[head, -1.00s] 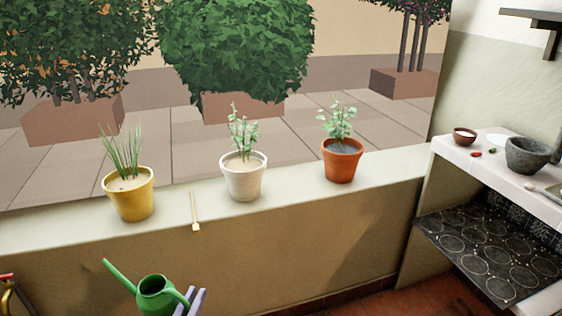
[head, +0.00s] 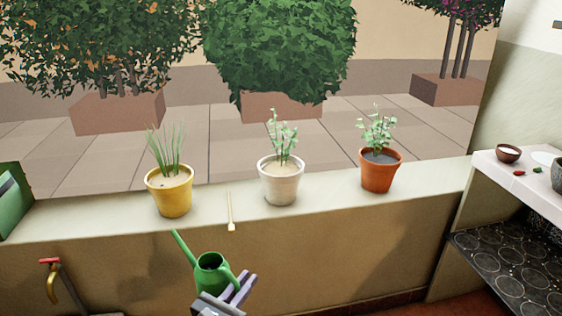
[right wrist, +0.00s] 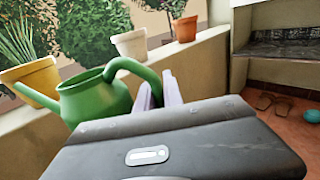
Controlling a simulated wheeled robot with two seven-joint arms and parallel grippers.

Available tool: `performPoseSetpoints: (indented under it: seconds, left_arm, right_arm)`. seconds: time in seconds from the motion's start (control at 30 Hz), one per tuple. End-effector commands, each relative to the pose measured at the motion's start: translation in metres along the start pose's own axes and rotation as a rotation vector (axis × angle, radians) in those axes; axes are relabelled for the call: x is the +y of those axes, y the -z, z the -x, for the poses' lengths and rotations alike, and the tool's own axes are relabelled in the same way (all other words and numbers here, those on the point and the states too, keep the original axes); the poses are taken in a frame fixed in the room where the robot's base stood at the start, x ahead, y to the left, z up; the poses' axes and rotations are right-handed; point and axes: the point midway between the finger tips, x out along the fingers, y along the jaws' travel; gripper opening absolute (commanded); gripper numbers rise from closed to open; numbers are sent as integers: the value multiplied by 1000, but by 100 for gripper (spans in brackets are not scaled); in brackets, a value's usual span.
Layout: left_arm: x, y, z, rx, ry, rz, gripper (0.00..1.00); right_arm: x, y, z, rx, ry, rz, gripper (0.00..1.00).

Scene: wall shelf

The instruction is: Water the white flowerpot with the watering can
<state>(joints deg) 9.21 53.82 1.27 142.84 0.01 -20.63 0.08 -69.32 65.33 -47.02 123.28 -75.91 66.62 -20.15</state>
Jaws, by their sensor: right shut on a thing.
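The white flowerpot (head: 281,182) stands upright on the ledge with a leafy plant in it, between a yellow pot and an orange pot. It also shows in the right wrist view (right wrist: 130,43). The green watering can (head: 211,276) is in front of and below the ledge, its spout pointing up and left. In the right wrist view the can (right wrist: 95,102) looks upright. My right gripper (head: 241,287) is shut on the can's handle at its right side. The can is apart from the white flowerpot, lower and to its left. My left gripper is not in view.
The yellow pot (head: 170,193) and the orange pot (head: 379,171) stand on the ledge (head: 330,198). A small wooden stick (head: 231,212) lies between the yellow and white pots. A counter (head: 515,180) is at the right. A tap (head: 52,280) is at the lower left.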

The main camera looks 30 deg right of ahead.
Motion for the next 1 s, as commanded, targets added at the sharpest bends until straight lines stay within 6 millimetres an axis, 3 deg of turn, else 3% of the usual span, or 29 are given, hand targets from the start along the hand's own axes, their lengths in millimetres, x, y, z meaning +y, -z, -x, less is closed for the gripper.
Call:
performPoseSetpoints:
  seconds: [0.03, 0.27, 0.5, 0.7, 1.0]
  left_arm:
    - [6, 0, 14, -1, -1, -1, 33]
    - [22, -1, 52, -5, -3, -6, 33]
    - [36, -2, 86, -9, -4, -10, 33]
    - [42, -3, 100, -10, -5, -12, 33]
    - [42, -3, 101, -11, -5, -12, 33]
  right_arm:
    - [-3, -13, -13, -2, 46, -5, 0]
    - [-30, -38, -75, -4, 284, -10, 0]
    - [-74, -57, -134, -10, 533, -9, 0]
    - [-102, -64, -160, -13, 661, -4, 0]
    - [-111, -63, -167, -13, 697, -1, 0]
